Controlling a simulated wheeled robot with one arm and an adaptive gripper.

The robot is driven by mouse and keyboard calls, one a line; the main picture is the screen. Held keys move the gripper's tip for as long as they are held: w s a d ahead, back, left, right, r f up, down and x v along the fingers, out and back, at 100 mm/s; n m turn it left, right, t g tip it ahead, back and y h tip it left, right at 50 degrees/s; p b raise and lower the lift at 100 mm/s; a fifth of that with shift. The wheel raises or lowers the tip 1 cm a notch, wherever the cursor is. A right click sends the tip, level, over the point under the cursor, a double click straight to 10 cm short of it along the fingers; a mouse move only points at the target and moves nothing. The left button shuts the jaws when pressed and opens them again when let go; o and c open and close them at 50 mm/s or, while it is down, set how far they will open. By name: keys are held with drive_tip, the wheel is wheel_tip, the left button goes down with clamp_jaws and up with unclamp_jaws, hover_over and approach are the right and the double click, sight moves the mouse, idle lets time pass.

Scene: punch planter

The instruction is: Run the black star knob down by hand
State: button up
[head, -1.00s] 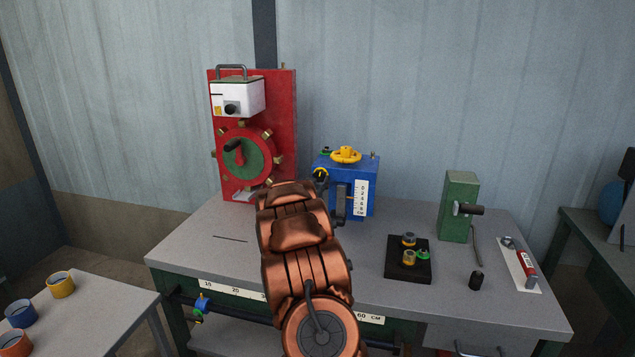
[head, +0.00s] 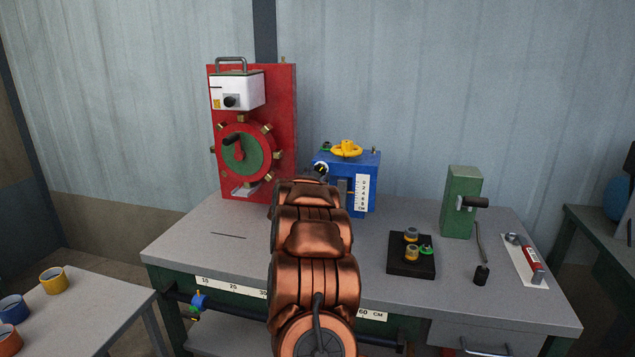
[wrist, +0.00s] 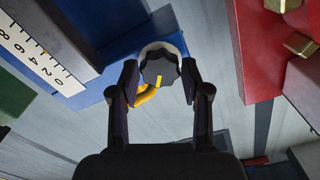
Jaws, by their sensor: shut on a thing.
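The black star knob (wrist: 160,66), with a yellow mark on its face, sits in front of a pale ring on the blue box's side. In the wrist view my gripper (wrist: 160,80) has one finger on either side of the knob and is shut on it. A curved yellow part (wrist: 146,94) shows just below the knob, close to the left finger. In the head view the blue box (head: 369,172) stands at the back of the bench, with a yellow handwheel (head: 346,149) on top. My arm hides most of the gripper there.
A red panel (head: 281,110) with a green dial stands left of the blue box. A scale strip (head: 361,193) is on the box's front. A black tray (head: 405,268) with small fittings and a green block (head: 461,196) stand to the right. The front left bench top is clear.

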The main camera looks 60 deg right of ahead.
drive_tip(key=shift+m+b, duration=0.35)
drive_tip(key=shift+m, duration=0.15)
drive_tip(key=shift+r, duration=0.1)
drive_tip(key=o, duration=1.1)
drive_tip(key=shift+o, duration=0.2)
drive_tip(key=v, duration=1.2)
drive_tip(key=shift+s+a, duration=0.1)
drive_tip(key=shift+a, duration=0.05)
